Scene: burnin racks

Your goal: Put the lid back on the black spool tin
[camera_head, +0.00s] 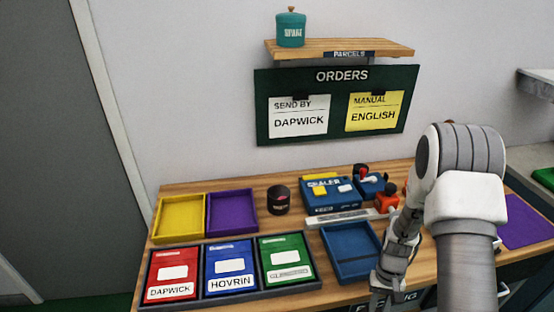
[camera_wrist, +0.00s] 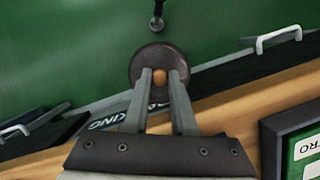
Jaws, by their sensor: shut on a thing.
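My gripper (camera_head: 380,296) is at the bench's front edge, to the right of and nearer than the tin. In the wrist view, my gripper (camera_wrist: 160,74) is shut on the wooden knob of a round dark lid (camera_wrist: 148,58). The lid is over the bench's front edge and the green floor, well apart from the tin. The lid cannot be made out in the head view.
Yellow (camera_head: 180,217) and purple (camera_head: 232,211) trays lie left of the tin. A rack of labelled cards (camera_head: 231,268) lies in front. A blue sealer box (camera_head: 330,194) and blue tray (camera_head: 350,250) are to the right. A teal canister (camera_head: 290,29) stands on the wall shelf.

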